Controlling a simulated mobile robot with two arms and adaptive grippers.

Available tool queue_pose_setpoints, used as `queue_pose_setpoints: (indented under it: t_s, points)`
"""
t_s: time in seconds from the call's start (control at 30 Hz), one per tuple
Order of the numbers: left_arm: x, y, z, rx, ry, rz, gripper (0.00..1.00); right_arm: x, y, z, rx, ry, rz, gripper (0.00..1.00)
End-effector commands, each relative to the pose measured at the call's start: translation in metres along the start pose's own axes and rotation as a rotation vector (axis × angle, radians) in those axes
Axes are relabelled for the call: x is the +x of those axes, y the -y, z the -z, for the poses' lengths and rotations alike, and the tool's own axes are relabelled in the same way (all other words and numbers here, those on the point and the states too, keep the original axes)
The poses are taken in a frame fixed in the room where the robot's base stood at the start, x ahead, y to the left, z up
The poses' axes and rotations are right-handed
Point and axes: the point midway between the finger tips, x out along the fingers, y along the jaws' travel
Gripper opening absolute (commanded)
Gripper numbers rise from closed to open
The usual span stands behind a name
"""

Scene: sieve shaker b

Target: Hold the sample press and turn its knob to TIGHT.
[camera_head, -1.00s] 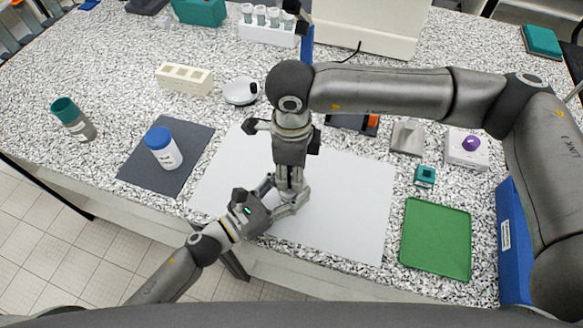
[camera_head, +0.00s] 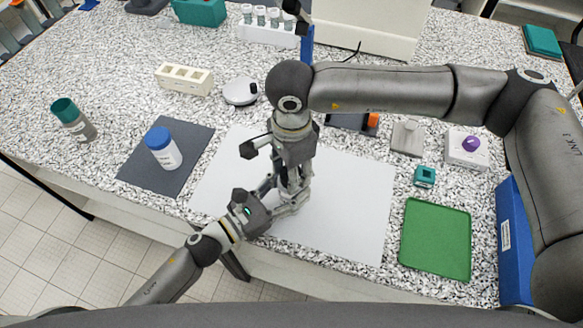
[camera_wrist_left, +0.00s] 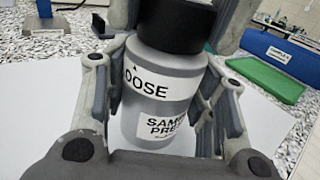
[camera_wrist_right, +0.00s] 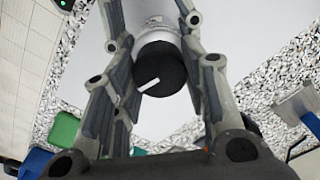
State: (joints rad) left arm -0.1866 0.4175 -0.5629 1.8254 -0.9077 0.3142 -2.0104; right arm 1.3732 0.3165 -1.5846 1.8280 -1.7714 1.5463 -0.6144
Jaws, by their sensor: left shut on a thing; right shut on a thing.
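The sample press (camera_wrist_left: 160,95) is a grey cylinder with a black knob (camera_wrist_left: 168,28) on top. It stands upright over the white mat (camera_head: 345,195). In the left wrist view its labels read "LOOSE", partly cut, and "SAMPLE PRESS", partly covered. My left gripper (camera_head: 288,205) is shut on the press body from the side. My right gripper (camera_head: 292,184) comes from above and is shut on the knob. In the right wrist view the knob (camera_wrist_right: 160,68) shows a white pointer line slanting toward the lower left. In the head view the grippers mostly hide the press.
A white jar with a blue lid (camera_head: 163,148) stands on a dark mat (camera_head: 138,172) to the left. A green tray (camera_head: 436,238), a small teal block (camera_head: 424,176) and a blue bin (camera_head: 513,240) are at right. The white mat is otherwise clear.

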Motion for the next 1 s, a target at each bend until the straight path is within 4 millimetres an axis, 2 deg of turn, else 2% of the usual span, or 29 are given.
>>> queue_pose_setpoints:
  t_s: [0.5, 0.53, 0.7, 1.0]
  points:
    - [-0.0006, -0.0007, 0.0007, 0.0, -0.002, -0.001, 0.11, -0.0004, 0.0006, 0.002, -0.018, -0.005, 0.001, 0.16]
    - [-0.0006, -0.0007, 0.0007, 0.0, -0.002, -0.001, 0.11, -0.0004, 0.0006, 0.002, -0.018, -0.005, 0.001, 0.41]
    - [-0.0006, -0.0006, 0.0007, 0.0, -0.002, -0.001, 0.11, -0.0003, 0.0005, 0.0015, -0.018, -0.004, 0.001, 0.63]
    - [-0.0004, -0.0003, 0.0007, 0.0, -0.002, -0.001, 0.11, -0.0006, 0.0003, 0.0006, -0.019, -0.001, 0.001, 0.63]
